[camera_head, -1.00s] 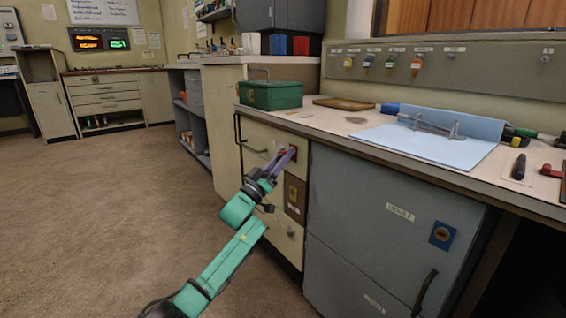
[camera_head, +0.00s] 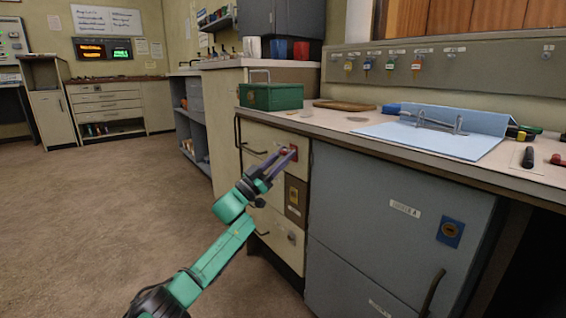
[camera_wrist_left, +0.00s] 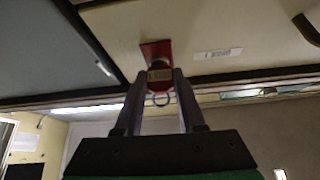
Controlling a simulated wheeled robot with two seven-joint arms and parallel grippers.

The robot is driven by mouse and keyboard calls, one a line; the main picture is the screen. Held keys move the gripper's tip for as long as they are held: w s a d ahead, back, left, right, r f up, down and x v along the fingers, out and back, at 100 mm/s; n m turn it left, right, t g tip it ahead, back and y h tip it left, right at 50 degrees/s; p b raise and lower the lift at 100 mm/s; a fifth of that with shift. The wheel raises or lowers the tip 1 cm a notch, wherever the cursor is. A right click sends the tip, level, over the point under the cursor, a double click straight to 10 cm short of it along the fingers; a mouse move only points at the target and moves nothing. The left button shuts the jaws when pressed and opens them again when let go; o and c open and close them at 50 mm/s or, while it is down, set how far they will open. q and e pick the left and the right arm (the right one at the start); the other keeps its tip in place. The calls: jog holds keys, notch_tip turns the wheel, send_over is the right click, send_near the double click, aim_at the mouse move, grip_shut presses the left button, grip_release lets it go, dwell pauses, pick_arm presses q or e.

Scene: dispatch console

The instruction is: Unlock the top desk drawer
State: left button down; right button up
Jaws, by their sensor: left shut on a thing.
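The top desk drawer (camera_head: 259,141) is a cream drawer front with a dark bar handle, closed under the counter. A red lock plate (camera_head: 294,151) sits near its right edge; it also shows in the left wrist view (camera_wrist_left: 153,47). My left gripper (camera_head: 287,154) reaches up to this lock from below left. In the left wrist view its two fingers are shut on a small key-like piece (camera_wrist_left: 160,76) with a ring hanging from it. This piece sits against the red plate; how deep it goes in is hidden. My right gripper is not in view.
A green box (camera_head: 271,96) and a blue binder (camera_head: 432,138) lie on the counter. Several tagged keys hang on the wall rail (camera_head: 440,68). A grey locker (camera_head: 390,215) stands right of the drawers. Open floor (camera_head: 110,200) lies to the left.

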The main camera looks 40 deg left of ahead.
pick_arm(q)
jog(key=shift+m+h, duration=0.3)
jog(key=shift+m, duration=0.2)
jog(key=shift+f, duration=0.1)
jog(key=shift+m+g+h, duration=0.4)
jog(key=shift+m, duration=0.2)
jog(key=shift+n+y+p, duration=0.4)
jog(key=shift+n+p, duration=0.1)
jog(key=shift+p, duration=0.05)
jog(key=shift+c, duration=2.1)
grip_release()
jog(key=shift+w+d, duration=0.1)
